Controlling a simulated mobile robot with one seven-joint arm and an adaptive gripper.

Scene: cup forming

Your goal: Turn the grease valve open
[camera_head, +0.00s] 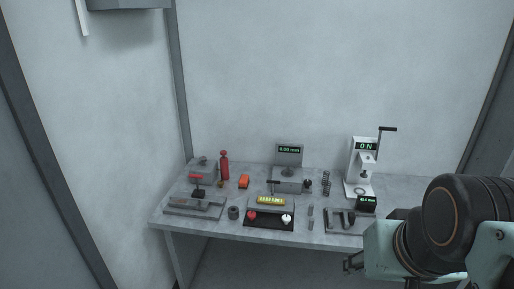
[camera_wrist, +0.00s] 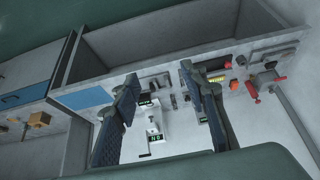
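A small fitting with a red handle (camera_head: 197,177), probably the grease valve, stands at the left of the grey table. The red handle also shows at the right in the wrist view (camera_wrist: 253,92). My gripper (camera_head: 352,264) is at the lower right in the head view, in front of the table and well away from that handle. In the wrist view the two dark fingers of my gripper (camera_wrist: 164,105) are spread apart, with nothing held between them.
Walls stand behind and left.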

